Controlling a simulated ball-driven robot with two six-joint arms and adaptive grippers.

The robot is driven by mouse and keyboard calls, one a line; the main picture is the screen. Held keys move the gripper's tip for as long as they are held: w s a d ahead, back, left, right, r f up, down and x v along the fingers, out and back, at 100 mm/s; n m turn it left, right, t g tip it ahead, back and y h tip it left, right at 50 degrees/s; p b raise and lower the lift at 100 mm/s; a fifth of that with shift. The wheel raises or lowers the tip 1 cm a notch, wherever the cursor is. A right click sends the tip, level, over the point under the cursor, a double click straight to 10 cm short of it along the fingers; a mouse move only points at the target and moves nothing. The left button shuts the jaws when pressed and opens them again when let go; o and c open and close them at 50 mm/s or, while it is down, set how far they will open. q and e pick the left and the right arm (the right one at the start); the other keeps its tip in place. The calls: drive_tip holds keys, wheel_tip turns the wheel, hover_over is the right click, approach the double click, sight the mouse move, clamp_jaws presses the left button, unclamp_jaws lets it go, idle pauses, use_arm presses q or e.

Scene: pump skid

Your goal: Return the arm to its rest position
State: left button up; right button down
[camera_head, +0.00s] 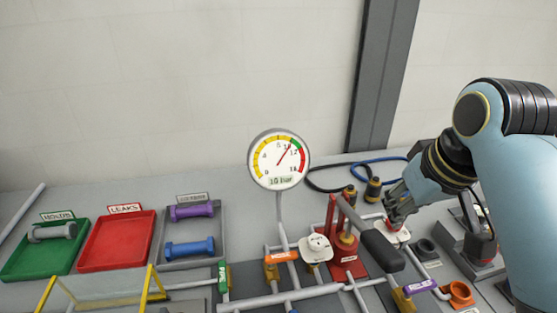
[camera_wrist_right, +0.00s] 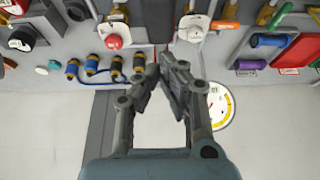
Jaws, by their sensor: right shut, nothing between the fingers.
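My right gripper (camera_head: 397,208) comes in from the right on its blue arm (camera_head: 515,170) and points down to the left over the bench. In the head view its fingertips appear just above a white round fitting (camera_head: 394,235); the gap is hard to judge. In the right wrist view the gripper (camera_wrist_right: 166,66) shows its fingertips together with nothing held. My left gripper is not in view.
A pressure gauge (camera_head: 279,160) stands mid-bench on a thin post. A red stand (camera_head: 345,258) with a dark-gripped lever (camera_head: 381,246) is close left of my right gripper. Green (camera_head: 20,262), red (camera_head: 116,242) and grey (camera_head: 222,235) trays lie left. The wall above is clear.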

idle(0.3)
drive_tip(key=s+d+f+g+h, duration=0.1)
drive_tip(key=s+d+f, duration=0.2)
drive_tip(key=s, duration=0.7)
drive_tip(key=s+d+f+h, duration=0.1)
drive_tip(key=s+d+f, duration=0.15)
drive_tip(key=s, duration=0.75)
wheel_tip(320, 180, down, 37)
drive_tip(key=s+d+m+g+b, duration=0.1)
drive_tip(key=s+d+b, duration=0.15)
drive_tip(key=b, duration=1.05)
drive_tip(key=s+f+b, duration=0.3)
drive_tip(key=s+f, duration=0.3)
drive_tip(key=f, duration=0.3)
drive_tip(key=s+f+g+b, duration=0.1)
drive_tip(key=s+f+b, duration=0.3)
drive_tip(key=f, duration=0.6)
drive_tip(key=s+d+f+b, duration=0.1)
drive_tip(key=s+f+b, duration=0.3)
drive_tip(key=s+f, duration=0.4)
drive_tip(key=shift+s+f+g+y, duration=0.2)
drive_tip(key=shift+f+g+y, duration=0.1)
drive_tip(key=shift+f, duration=0.45)
drive_tip(key=shift+d, duration=0.15)
